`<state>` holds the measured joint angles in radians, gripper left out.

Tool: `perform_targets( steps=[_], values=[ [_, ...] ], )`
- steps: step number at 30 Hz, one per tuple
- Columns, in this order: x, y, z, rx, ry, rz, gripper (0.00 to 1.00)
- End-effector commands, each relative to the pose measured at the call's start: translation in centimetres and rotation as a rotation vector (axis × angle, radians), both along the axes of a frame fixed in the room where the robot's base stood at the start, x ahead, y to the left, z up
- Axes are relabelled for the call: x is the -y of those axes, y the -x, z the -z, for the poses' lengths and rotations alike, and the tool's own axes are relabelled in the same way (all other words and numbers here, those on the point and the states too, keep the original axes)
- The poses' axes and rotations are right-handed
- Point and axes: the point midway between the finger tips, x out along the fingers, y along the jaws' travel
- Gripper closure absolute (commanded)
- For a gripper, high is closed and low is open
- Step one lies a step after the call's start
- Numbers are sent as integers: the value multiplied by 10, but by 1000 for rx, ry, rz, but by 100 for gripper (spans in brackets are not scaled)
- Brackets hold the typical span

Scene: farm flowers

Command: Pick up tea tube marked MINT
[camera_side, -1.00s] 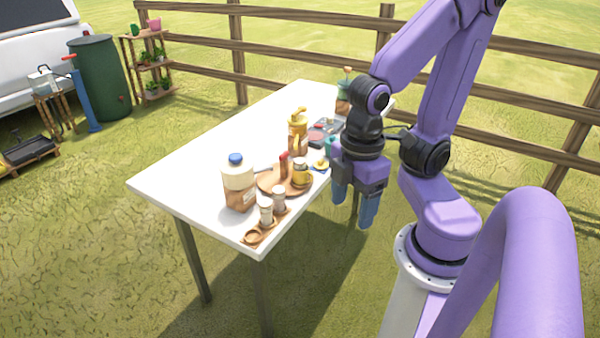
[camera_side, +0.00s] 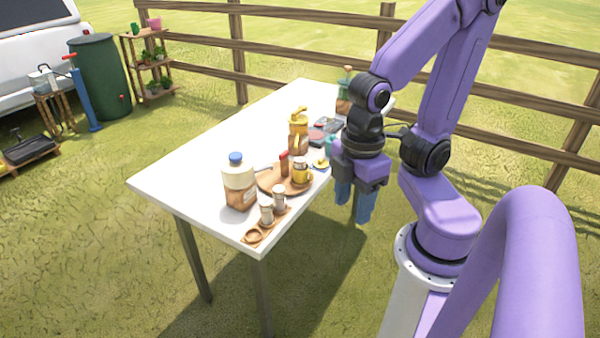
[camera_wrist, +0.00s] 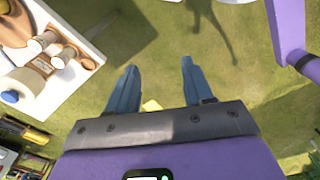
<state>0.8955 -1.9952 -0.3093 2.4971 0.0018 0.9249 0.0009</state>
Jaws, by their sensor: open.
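Two small pale tubes with light caps, a front one (camera_side: 266,212) and a rear one (camera_side: 279,197), stand upright on a small wooden holder (camera_side: 253,237) at the table's near corner. They also show at the upper left of the wrist view, one (camera_wrist: 42,42) beside the other (camera_wrist: 65,57). No lettering is legible, so I cannot tell which is marked MINT. My gripper (camera_side: 354,202) is open and empty, pointing down beyond the table's right edge, to the right of the tubes and apart from them.
A blue-capped bottle (camera_side: 239,186) stands left of the tubes. A round brown tray (camera_side: 270,183) with a yellow mug (camera_side: 302,174) lies behind them. A yellow dispenser bottle (camera_side: 298,132) stands farther back. The white table (camera_side: 200,165) is clear at its left.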

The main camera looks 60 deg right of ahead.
Motion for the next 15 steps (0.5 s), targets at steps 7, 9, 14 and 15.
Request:
perform_targets(
  steps=[7,9,14,15],
  values=[
    [-2,-1,-35,4,-8,-1,49],
    [-1,-1,-48,5,-9,-1,49],
    [-10,-16,-44,14,-34,47,49],
    [-13,-21,-43,18,-44,60,49]
  ],
)
